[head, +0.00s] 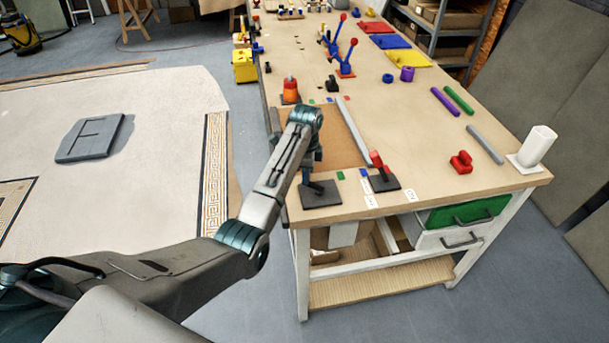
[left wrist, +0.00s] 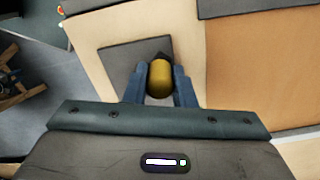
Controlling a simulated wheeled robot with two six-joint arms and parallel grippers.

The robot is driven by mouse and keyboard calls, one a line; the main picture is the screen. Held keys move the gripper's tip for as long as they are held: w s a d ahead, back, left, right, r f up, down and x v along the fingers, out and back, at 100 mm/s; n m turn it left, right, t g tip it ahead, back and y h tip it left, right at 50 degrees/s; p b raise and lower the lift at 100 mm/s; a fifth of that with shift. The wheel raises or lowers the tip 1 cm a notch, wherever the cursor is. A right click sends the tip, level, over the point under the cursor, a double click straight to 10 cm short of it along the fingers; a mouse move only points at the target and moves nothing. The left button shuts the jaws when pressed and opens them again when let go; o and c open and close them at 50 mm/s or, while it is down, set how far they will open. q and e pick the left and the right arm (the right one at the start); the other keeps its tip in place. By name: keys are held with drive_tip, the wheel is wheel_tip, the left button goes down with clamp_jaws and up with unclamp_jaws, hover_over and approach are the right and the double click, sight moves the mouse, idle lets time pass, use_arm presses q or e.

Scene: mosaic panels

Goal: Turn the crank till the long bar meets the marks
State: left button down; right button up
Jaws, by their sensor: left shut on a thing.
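My left gripper (head: 312,168) reaches down over the near left corner of the workbench. In the left wrist view its two fingers are shut on a brass-coloured crank knob (left wrist: 160,79). The crank stands on a dark square base (head: 321,194); the arm and gripper hide most of it in the head view. A long grey bar (head: 352,120) lies along the right side of a brown panel (head: 345,151). My right gripper is not in view.
A red-handled lever (head: 377,161) on a dark base stands just right of the panel. An orange knob (head: 290,89) stands beyond the panel. A red block (head: 461,162), grey rod (head: 485,144) and white cup (head: 538,146) sit at the right.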

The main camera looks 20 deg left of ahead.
use_arm(q)
drive_tip(key=m, duration=0.1)
drive_tip(key=w+m, duration=0.1)
drive_tip(key=m, duration=0.1)
drive_tip(key=w+m, duration=0.1)
drive_tip(key=m, duration=0.1)
drive_tip(key=shift+d+r, duration=0.1)
drive_tip(key=shift+d, duration=0.3)
drive_tip(key=shift+w, duration=0.1)
drive_tip(key=c, duration=1.2)
unclamp_jaws()
wheel_tip(320, 180, up, 11)
drive_tip(key=shift+f, duration=0.2)
